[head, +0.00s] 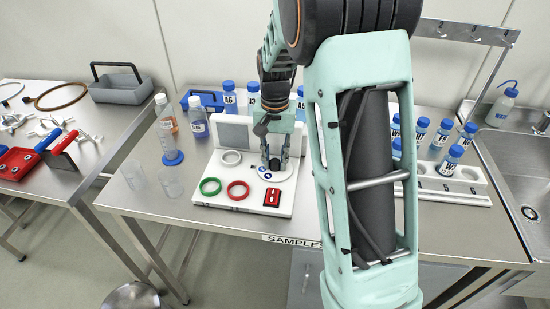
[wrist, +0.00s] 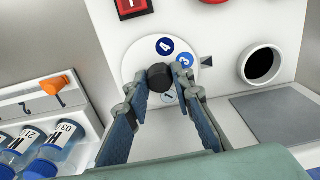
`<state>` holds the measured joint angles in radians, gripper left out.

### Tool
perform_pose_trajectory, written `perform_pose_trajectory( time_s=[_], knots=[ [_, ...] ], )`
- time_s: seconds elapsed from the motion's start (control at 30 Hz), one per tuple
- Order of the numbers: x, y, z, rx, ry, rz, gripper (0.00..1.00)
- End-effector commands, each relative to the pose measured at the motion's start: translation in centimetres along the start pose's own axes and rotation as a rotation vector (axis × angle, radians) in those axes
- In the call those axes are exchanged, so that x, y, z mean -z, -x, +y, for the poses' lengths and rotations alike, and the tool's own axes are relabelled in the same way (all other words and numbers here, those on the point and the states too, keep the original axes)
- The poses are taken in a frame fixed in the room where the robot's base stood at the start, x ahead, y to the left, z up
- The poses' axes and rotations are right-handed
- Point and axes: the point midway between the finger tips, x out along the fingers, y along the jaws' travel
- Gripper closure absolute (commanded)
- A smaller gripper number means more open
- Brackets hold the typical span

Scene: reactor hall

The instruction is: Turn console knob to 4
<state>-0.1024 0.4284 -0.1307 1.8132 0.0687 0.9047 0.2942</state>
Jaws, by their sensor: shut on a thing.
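The white console (head: 243,201) stands on the steel table in the head view. Its round white dial (wrist: 140,58) has blue discs marked 4 and 3, and a paler disc near the fingers. The black knob (wrist: 160,77) stands at the dial's middle. A dark triangular mark (wrist: 207,62) sits at the dial's right edge in the wrist view, with the 3 closest to it and the 4 further round, up and left. My gripper (wrist: 157,84) is shut on the knob, one finger on each side. In the head view my gripper (head: 272,163) hides most of the knob.
Blue-capped bottles (head: 229,99) stand behind the console, and more stand in a rack at right. Clear beakers (head: 171,181) stand at left.

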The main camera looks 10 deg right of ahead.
Motion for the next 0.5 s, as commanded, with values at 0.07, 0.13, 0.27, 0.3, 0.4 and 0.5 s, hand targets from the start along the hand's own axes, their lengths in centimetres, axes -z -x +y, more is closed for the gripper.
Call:
perform_pose_trajectory(
  time_s=[0.07,0.13,0.27,0.3,0.4,0.5],
  knots=[
    [0.07,0.16,-0.07,0.001,-0.071,0.002,1.00],
    [0.07,0.16,-0.04,0.001,-0.138,0.002,1.00],
    [0.05,0.17,-0.06,0.000,-0.260,0.002,1.00],
    [0.06,0.18,-0.04,0.000,-0.298,0.002,1.00],
    [0.06,0.20,-0.06,0.001,-0.394,0.002,1.00],
    [0.09,0.24,-0.06,0.001,-0.489,0.003,1.00]
  ],
)
